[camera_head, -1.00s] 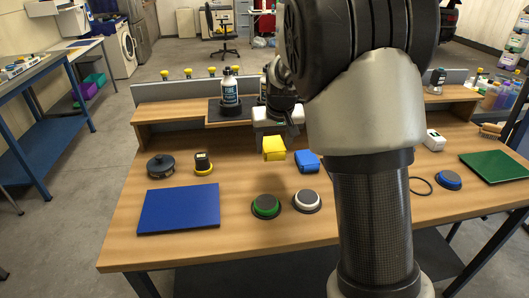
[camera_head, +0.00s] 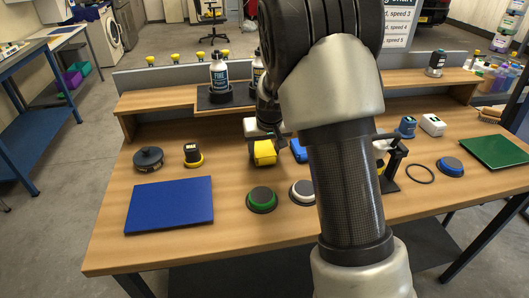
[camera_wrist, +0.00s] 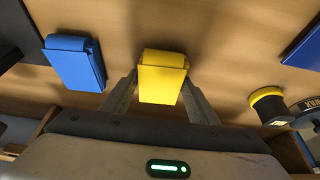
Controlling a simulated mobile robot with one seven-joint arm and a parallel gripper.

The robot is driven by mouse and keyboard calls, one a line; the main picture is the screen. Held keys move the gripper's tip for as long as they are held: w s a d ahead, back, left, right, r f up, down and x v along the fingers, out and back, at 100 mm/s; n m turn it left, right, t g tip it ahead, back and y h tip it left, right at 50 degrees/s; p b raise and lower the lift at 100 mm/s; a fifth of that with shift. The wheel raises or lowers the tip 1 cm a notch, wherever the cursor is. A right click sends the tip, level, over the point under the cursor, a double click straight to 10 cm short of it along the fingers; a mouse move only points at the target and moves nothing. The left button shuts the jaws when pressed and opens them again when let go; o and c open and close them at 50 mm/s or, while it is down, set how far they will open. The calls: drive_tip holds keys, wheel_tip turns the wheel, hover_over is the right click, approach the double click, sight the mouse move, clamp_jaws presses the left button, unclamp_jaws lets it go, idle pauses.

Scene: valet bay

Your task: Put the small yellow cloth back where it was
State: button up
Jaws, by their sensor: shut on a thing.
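The small yellow cloth (camera_head: 264,153) is a folded block held between the fingers of my gripper (camera_wrist: 160,88). It also shows in the wrist view (camera_wrist: 162,78), with one finger on each side. My gripper is shut on it. In the head view the cloth is over the middle of the bench, near the front of the raised shelf; I cannot tell whether it touches the bench top. A blue folded cloth (camera_wrist: 75,62) lies beside it, and in the head view it is partly hidden behind my arm (camera_head: 299,149).
A blue mat (camera_head: 170,205), a green-topped pad (camera_head: 262,199) and a white-rimmed pad (camera_head: 302,191) lie in front. A dark round tool (camera_head: 149,158) and a yellow-based device (camera_head: 193,155) stand left. Bottles (camera_head: 219,75) stand on the shelf. A green mat (camera_head: 493,151) lies right.

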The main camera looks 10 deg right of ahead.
drive_tip(key=shift+f, duration=0.3)
drive_tip(key=o, duration=1)
drive_tip(key=shift+o, duration=0.2)
drive_tip(key=shift+r, duration=0.4)
drive_tip(key=p+v, duration=0.2)
drive_tip(key=v, duration=0.9)
drive_tip(key=s+r, duration=1)
drive_tip(key=s, duration=0.6)
drive_tip(key=s+t, duration=0.1)
drive_tip(key=s, duration=1.2)
drive_tip(key=shift+s+r, duration=0.15)
drive_tip(key=shift+r, duration=0.05)
